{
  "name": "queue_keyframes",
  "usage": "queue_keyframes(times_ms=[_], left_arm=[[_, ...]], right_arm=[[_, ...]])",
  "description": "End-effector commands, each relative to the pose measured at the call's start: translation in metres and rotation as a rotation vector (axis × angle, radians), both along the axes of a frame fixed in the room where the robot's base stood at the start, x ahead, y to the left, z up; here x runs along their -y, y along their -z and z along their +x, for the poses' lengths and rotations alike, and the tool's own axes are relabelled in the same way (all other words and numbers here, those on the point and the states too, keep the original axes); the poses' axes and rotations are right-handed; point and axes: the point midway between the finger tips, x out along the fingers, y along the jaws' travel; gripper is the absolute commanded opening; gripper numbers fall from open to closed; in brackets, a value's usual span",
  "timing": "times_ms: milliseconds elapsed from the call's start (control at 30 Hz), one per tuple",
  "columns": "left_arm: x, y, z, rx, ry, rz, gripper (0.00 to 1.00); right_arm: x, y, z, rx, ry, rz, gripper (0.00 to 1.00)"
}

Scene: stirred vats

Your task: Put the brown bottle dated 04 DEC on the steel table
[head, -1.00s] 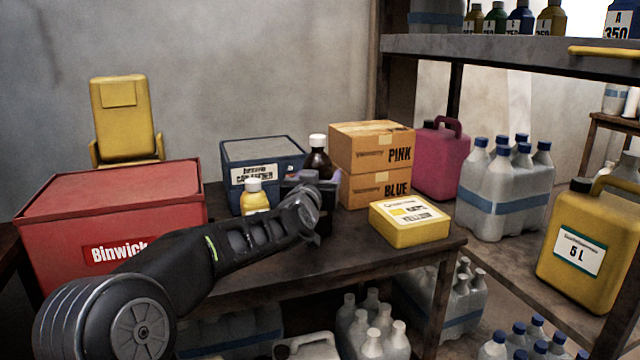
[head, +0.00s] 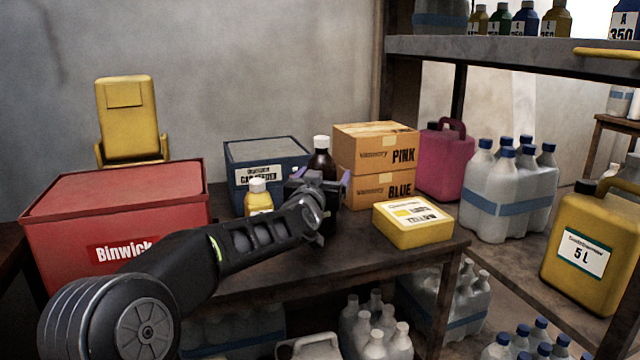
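A brown bottle (head: 321,160) with a white cap stands on the dark table, between the blue box and the stacked orange boxes. Its lower part is hidden behind my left gripper (head: 318,182), and no date can be read on it. The gripper is right in front of the bottle. I cannot tell whether its fingers are around the bottle or only near it. My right gripper is not in view. No table that is clearly steel can be made out.
The dark table (head: 350,257) also holds a red box (head: 120,205), a blue box (head: 262,152), a small yellow bottle (head: 258,199), orange boxes (head: 375,142) and a yellow box (head: 411,222). Shelves with jugs and bottle packs stand at right.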

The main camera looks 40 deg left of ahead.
Motion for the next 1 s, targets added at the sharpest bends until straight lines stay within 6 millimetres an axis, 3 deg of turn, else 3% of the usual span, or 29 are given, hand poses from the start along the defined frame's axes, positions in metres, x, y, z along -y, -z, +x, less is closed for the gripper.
queue_keyframes(times_ms=[167,600,767,1000], left_arm=[[0.007,-0.002,-0.017,0.001,-0.001,0.001,0.82],[0.040,-0.003,-0.095,0.002,-0.001,0.001,0.82],[0.046,-0.002,-0.109,0.001,0.000,0.000,0.82],[0.047,0.000,-0.111,0.000,0.000,0.000,0.82]], right_arm=[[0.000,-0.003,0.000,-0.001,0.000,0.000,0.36],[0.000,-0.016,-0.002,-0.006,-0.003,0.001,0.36],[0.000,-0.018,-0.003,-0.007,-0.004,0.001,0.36],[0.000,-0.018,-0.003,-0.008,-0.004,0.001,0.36]])
